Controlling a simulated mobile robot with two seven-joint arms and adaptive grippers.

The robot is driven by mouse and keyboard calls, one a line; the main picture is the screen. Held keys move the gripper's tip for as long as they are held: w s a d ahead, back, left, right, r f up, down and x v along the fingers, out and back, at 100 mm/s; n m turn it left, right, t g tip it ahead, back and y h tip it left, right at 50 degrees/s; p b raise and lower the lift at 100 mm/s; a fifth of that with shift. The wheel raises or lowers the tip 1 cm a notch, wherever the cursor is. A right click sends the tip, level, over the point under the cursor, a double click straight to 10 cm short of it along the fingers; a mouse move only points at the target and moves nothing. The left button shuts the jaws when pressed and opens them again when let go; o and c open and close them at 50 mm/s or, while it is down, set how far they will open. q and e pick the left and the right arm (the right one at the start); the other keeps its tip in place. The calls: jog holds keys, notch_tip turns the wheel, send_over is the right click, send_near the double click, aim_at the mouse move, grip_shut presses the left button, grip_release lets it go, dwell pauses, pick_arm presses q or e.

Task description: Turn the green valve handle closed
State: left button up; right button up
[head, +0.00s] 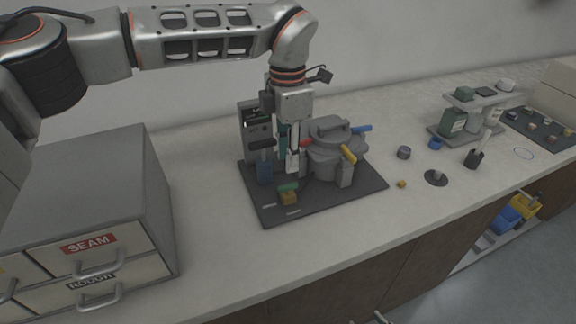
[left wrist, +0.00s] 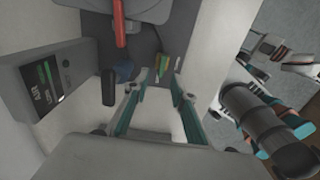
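Small yellow and green pieces show beyond the tips; I cannot tell which is the handle. Contact with the handle is not visible.
The press has red (head: 306,142), blue (head: 361,129) and yellow (head: 348,154) handles close to my left gripper. A grey control box (head: 252,120) stands behind. Drawers (head: 90,220) stand left. The counter in front of the mat is clear.

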aim_at(288, 185)
pick_arm(q)
jog(key=shift+s+f, duration=0.1)
jog(key=shift+s, duration=0.05)
jog(key=shift+s+f, duration=0.25)
jog(key=shift+f, duration=1)
notch_tip(288, 185, down, 3)
jog(key=shift+f, duration=0.75)
pick_arm(e)
jog(key=shift+s+f, duration=0.2)
jog(key=shift+s, duration=0.5)
pick_arm(q)
grip_shut()
pick_arm(e)
jog(key=shift+r, duration=0.1)
